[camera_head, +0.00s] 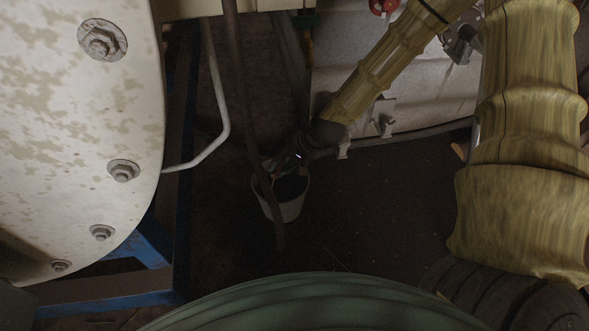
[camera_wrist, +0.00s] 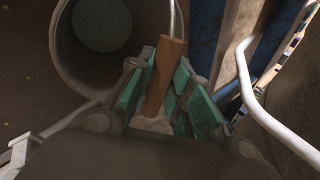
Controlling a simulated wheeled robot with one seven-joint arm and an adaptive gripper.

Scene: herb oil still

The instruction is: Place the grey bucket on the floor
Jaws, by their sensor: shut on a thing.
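The grey bucket (camera_head: 287,204) hangs or stands low over the dark floor, near the middle of the head view. Its open mouth faces up and its inside is dark. My gripper (camera_head: 283,165) is at the bucket's rim at the end of my yellow-sleeved arm. In the wrist view my gripper (camera_wrist: 168,78) has its green fingers shut on the brown handle grip (camera_wrist: 164,70), and the bucket (camera_wrist: 68,62) shows at upper left. I cannot tell whether the bucket's base touches the floor (camera_head: 370,220).
A large pale bolted vessel (camera_head: 80,130) fills the left, above a blue frame (camera_head: 150,245). A bent white pipe (camera_head: 220,110) stands left of the bucket, and a dark hose (camera_head: 240,90) crosses in front of it. Bare floor lies to its right.

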